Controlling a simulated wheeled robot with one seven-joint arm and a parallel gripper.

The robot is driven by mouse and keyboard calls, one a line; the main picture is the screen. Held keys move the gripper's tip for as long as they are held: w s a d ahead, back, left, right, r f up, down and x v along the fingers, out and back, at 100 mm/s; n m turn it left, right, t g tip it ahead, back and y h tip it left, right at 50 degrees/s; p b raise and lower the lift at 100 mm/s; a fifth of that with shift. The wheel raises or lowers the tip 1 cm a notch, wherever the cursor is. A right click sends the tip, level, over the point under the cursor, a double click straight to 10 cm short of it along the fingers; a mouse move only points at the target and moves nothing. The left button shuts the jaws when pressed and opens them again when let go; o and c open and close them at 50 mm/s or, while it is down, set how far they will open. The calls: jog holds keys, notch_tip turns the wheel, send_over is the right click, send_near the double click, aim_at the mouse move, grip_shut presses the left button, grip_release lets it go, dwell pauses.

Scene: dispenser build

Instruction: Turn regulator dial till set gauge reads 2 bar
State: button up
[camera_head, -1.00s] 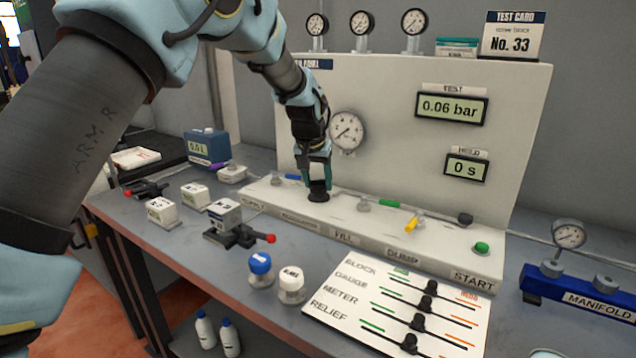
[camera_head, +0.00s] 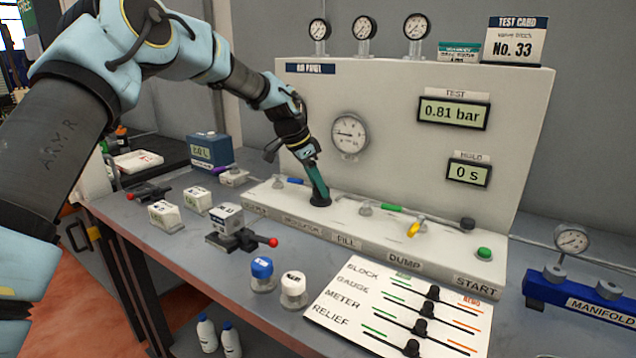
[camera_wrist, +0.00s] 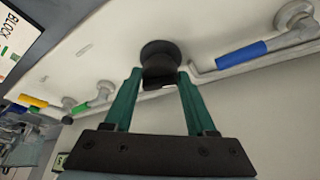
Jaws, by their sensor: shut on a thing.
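The black regulator dial (camera_head: 320,201) stands on the ledge of the white air panel, above its label. It also shows in the wrist view (camera_wrist: 160,62). My gripper (camera_head: 319,192) reaches down to it from above, tilted, with its green fingers shut on the dial's sides; the wrist view shows a finger on each side (camera_wrist: 160,80). The round gauge (camera_head: 350,133) on the panel face is the nearest one to the dial; its needle points left, and its figures are too small to read. The TEST display (camera_head: 453,113) reads 0.81 bar.
A blue-handled valve (camera_head: 290,181) is left of the dial; green (camera_head: 390,207) and yellow (camera_head: 413,229) handles are to the right. The HOLD display (camera_head: 468,172) reads 0 s. A red-tipped clamp (camera_head: 240,238) and two capped jars (camera_head: 262,272) stand in front.

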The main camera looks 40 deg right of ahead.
jog(key=shift+w+m+g, duration=0.1)
jog(key=shift+m+g, duration=0.2)
jog(key=shift+m, duration=0.6)
jog(key=shift+p, duration=0.3)
jog(key=o, duration=1.4)
jog(key=shift+y, duration=0.3)
jog(key=shift+c, duration=0.2)
jog(key=b+v, duration=0.2)
jog(key=v, duration=0.8)
jog(key=shift+r+b, duration=0.35)
jog(key=shift+b, duration=0.05)
jog(key=shift+w+a, duration=0.15)
jog(key=shift+a, duration=0.1)
